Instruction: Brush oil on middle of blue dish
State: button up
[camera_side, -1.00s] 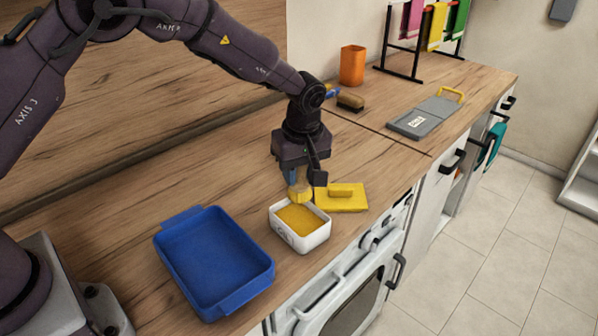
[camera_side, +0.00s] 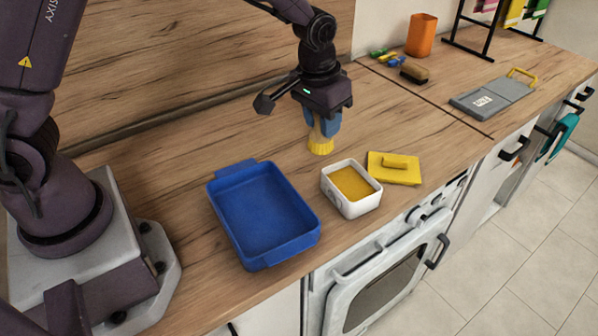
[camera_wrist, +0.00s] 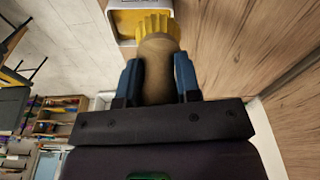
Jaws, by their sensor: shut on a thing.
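The blue dish (camera_side: 262,212) is an empty rectangular tray with end handles on the worktop, in the side view. To its right stands a small white box (camera_side: 357,206) holding yellow oil (camera_side: 351,184). My gripper (camera_side: 322,126) is shut on a brush (camera_side: 321,146) with yellow bristles pointing down. The brush is above the worktop, behind and left of the white box, and not over the blue dish. In the wrist view the brush handle (camera_wrist: 156,75) sits between the blue fingers, its bristles partly covering the white box (camera_wrist: 125,42).
A yellow lid (camera_side: 394,168) lies right of the white box. Farther back are a brown scrubbing brush (camera_side: 414,72), an orange cup (camera_side: 421,36), a grey board (camera_side: 492,97) and a rack of cloths. The oven front is at the worktop's near edge.

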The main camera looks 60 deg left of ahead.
jog(key=s+a+r+m, duration=0.1)
jog(key=s+a+r, duration=0.2)
jog(key=a+r, duration=0.1)
jog(key=shift+s+a+r, duration=0.2)
jog(key=shift+a+r, duration=0.2)
jog(key=shift+r, duration=0.4)
jog(key=shift+m, duration=0.6)
jog(key=s+f, duration=0.1)
jog(key=f, duration=0.1)
jog(key=s+f, duration=0.4)
jog(key=shift+d+f, duration=0.2)
jog(key=shift+f, duration=0.2)
jog(key=shift+s+d+f+m+h, duration=0.15)
jog(key=shift+s+d+f+m, duration=0.4)
jog(key=shift+f, duration=1.4)
jog(key=shift+s+d+f+m+h, duration=0.2)
jog(key=shift+s+f+m, duration=0.7)
jog(key=shift+f, duration=1)
jog(key=shift+s+d+f+m+h, duration=0.15)
jog(key=shift+s+d+f+m, duration=0.4)
jog(key=shift+f, duration=1.4)
jog(key=shift+a+f, duration=0.2)
jog(key=shift+f, duration=0.2)
jog(key=shift+a, duration=0.15)
jog(key=shift+s+a, duration=0.15)
jog(key=shift+a, duration=0.8)
